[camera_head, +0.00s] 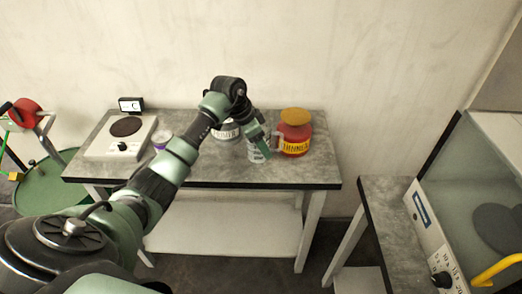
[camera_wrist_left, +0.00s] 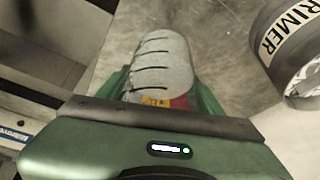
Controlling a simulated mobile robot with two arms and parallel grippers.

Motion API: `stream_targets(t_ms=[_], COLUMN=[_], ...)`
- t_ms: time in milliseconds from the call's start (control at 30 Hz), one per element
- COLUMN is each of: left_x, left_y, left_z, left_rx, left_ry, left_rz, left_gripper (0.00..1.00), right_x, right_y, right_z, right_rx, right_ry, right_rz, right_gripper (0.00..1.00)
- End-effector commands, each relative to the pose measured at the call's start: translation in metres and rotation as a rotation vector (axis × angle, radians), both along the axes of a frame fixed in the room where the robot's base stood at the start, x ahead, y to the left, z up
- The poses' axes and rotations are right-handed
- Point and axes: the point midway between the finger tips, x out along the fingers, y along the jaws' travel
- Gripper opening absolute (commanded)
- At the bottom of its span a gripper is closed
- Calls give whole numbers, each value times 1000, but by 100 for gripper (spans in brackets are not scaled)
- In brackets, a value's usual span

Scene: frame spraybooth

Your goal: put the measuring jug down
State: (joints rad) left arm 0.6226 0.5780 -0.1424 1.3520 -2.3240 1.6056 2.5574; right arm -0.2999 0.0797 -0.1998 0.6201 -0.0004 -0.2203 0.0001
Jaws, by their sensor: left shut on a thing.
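The measuring jug (camera_wrist_left: 162,62) is pale and clear, with dark graduation lines. It sits between the green fingers of my left gripper (camera_wrist_left: 160,98), which is shut on it. In the head view, the jug (camera_head: 256,155) is over the right half of the grey-topped bench (camera_head: 205,165), partly covered by my left gripper (camera_head: 258,142). I cannot tell whether its base touches the bench top. My right gripper is not in view.
A red thinner pot (camera_head: 295,145) with an orange lid stands close right of the jug. A primer can (camera_head: 226,132) stands left of it. A booth cabinet (camera_head: 440,235) stands at right.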

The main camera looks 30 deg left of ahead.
Motion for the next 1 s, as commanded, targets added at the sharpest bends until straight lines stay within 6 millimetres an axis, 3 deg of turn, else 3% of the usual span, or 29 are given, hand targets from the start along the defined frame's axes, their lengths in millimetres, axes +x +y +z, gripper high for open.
stream_targets(t_ms=[200,433,467,500,833,1000], left_x=[-1,0,-1,-1,-1,-5], left_y=[-1,0,0,0,0,5], left_z=[-31,-35,-36,-36,-35,-21], left_rx=[-2,0,0,0,0,1], left_ry=[2,0,2,2,1,-2], left_rz=[1,-1,0,0,0,1], left_gripper=[14,14,75,86,88,88], right_x=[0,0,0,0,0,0], right_y=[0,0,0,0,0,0], right_z=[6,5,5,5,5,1], right_rx=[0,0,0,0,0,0], right_ry=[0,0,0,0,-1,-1], right_rz=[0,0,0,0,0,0], right_gripper=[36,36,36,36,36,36])
